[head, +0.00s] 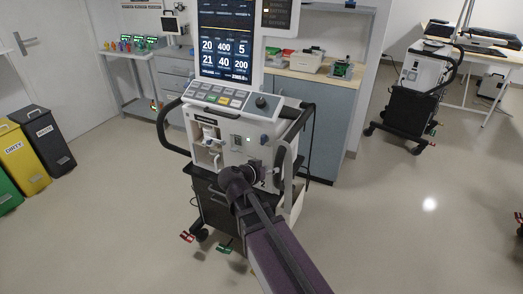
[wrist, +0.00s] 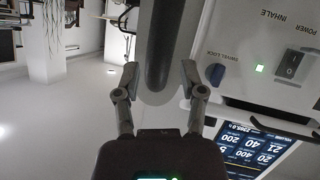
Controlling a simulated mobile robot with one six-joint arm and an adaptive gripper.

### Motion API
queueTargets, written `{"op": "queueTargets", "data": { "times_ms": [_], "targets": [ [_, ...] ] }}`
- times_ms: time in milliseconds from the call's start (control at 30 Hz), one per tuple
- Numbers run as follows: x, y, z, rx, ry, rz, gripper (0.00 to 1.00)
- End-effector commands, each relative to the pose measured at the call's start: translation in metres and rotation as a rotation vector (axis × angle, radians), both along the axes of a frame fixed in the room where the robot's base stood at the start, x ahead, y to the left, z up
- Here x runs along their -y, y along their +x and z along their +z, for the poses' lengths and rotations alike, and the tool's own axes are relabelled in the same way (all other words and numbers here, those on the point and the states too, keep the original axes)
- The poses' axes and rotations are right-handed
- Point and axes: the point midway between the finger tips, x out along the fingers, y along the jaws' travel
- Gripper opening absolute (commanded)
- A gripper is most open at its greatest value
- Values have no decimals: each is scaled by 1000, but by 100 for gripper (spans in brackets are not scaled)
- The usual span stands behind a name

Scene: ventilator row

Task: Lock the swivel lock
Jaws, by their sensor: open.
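The ventilator (head: 235,140) stands in the middle of the head view, with its lit screen above. In the wrist view its front panel (wrist: 255,82) appears upside down at the right. The blue swivel lock knob (wrist: 215,73) sits there beside its printed label, just right of my gripper's right finger. My gripper (wrist: 160,82) is open, its fingers on either side of a thick grey bar (wrist: 164,45); I cannot tell whether they touch it. In the head view a grey curved tube (head: 287,165) rises close to my wrist.
A power switch (wrist: 291,66) and green light (wrist: 259,68) sit right of the knob. Black side handles (head: 168,135) flank the ventilator; red and green pedals are at its base. Bins (head: 48,138) stand left, a second ventilator (head: 418,80) right.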

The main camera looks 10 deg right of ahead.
Motion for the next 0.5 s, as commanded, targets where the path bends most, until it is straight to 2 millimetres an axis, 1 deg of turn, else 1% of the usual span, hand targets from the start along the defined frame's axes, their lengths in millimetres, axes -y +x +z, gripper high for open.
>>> {"op": "queueTargets", "data": {
  "times_ms": [33, 200, 300, 400, 500],
  "targets": [
    [-11, 9, -7, 67, -22, 15, 53],
    [-43, 28, 4, 289, -74, 74, 53],
    [-59, 35, 10, 384, -88, 112, 53],
    [-71, 39, 15, 447, -96, 141, 53],
    [-78, 41, 18, 481, -99, 159, 53]
  ]
}}
